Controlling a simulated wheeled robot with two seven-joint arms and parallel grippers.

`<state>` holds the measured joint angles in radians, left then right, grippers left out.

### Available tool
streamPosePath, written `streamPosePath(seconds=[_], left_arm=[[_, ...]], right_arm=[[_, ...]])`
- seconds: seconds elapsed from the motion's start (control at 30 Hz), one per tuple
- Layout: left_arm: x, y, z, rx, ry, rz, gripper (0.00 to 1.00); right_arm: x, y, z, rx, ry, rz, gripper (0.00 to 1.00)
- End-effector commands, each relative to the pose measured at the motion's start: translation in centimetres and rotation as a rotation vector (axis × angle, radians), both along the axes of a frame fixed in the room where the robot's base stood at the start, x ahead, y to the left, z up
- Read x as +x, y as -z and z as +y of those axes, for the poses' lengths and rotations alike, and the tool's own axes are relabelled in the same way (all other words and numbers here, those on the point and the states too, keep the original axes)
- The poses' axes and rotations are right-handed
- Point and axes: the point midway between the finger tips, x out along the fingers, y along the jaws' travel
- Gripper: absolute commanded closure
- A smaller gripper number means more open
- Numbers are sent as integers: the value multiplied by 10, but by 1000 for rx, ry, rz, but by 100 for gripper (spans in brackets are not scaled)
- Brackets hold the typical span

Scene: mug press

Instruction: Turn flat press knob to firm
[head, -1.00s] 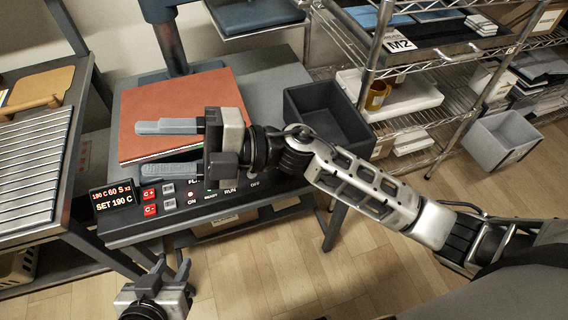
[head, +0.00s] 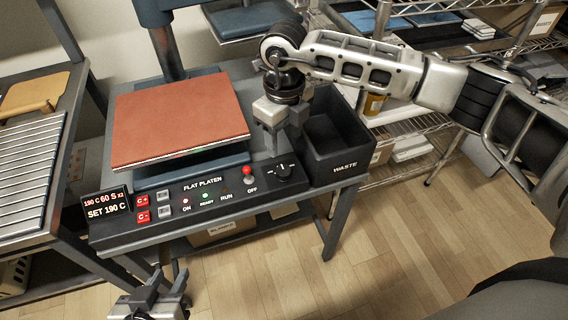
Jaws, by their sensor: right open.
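The flat press has a dark control panel (head: 215,196) labelled FLAT PLATEN. A black round knob (head: 284,172) with pale marks around it sits at the panel's right end; its pointer setting is too small to read. My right gripper (head: 274,130) is open, points down and hangs just behind and above the knob, apparently not touching it. My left gripper (head: 165,283) is low at the bottom edge, in front of the press, open and empty. The press's display (head: 107,206) reads 190 C, 60 S x2, SET 190 C. The READY lamp is green.
A red-ball lever (head: 247,171) stands left of the knob, above OFF. A reddish-brown pad (head: 180,118) covers the lower platen. A dark WASTE bin (head: 345,166) stands right of the knob. Wire shelving is behind at right, a slatted rack (head: 32,160) at left. The floor at right is clear.

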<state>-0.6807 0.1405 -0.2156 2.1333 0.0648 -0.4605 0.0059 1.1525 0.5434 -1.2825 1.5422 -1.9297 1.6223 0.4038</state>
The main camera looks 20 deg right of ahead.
Motion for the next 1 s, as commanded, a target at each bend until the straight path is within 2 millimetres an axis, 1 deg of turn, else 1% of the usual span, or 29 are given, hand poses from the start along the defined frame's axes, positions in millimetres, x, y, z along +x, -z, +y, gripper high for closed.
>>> streamPosePath(seconds=[0.03, 0.2, 0.4, 0.5, 0.6, 0.9, 0.93, 0.97, 1.0], left_arm=[[0, 0, 0, 1, -1, 2, 64], [-1, 1, 0, 4, 0, 5, 64], [-2, 3, 1, 7, 0, 11, 64], [-2, 4, 1, 7, 0, 12, 64], [-2, 4, 1, 7, 0, 12, 64], [-2, 3, 1, 6, 1, 9, 64], [-2, 3, 1, 7, 2, 9, 64], [-1, 2, 1, 6, 1, 8, 64], [-1, 2, 0, 6, 1, 7, 64]], right_arm=[[-1, 12, 0, -1, 0, 5, 46], [-1, 49, 1, 1, 0, 4, 46], [-1, 83, 1, 2, 0, 3, 46], [0, 92, 1, 3, -1, 2, 46], [0, 98, 1, 3, -2, 1, 46], [0, 100, 1, 4, -2, 0, 46], [0, 100, 1, 3, -2, 1, 52], [0, 100, 1, 3, -2, 1, 60], [0, 100, 1, 3, -2, 1, 71]])
